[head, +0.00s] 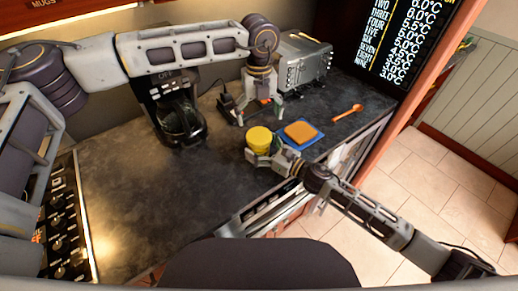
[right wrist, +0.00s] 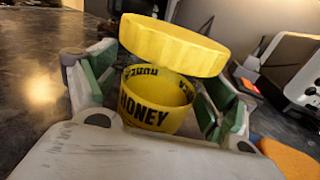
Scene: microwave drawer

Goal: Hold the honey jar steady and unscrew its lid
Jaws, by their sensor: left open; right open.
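The honey jar has a wide yellow lid (head: 259,138) and stands on the dark counter in the head view. In the right wrist view its yellow HONEY label (right wrist: 155,112) and the lid (right wrist: 175,45) fill the middle. The jar body is mostly hidden in the head view. My left gripper (head: 258,116) is open and empty, pointing down just behind the jar, apart from the lid.
A blue mat with an orange-brown slice (head: 301,132) lies right of the jar. An orange spoon (head: 348,112) lies farther right. A coffee maker (head: 178,115) stands to the left, and a silver toaster (head: 303,62) at the back. The counter's left front is clear.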

